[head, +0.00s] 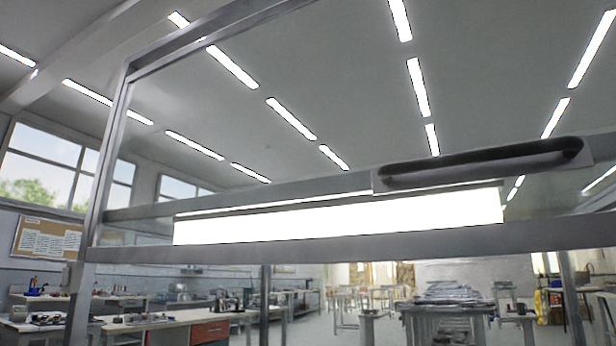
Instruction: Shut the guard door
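The guard door, a metal-framed panel that looks clear, fills much of the head view, and its grey frame (113,150) runs up the left side. A dark, long handle (480,165) sits on a grey cross bar at the right. Another grey bar (350,243) crosses below it. I look up through the frame at the ceiling. Whether the door is open or shut is not clear from this one view. My gripper is not in view.
A bright white panel (340,217) lies between the two bars. Grey posts (265,300) stand below. Beyond are workbenches (180,325) with tools, a table with a grey stack (447,294), and a noticeboard (47,238). Some bare floor shows between the benches.

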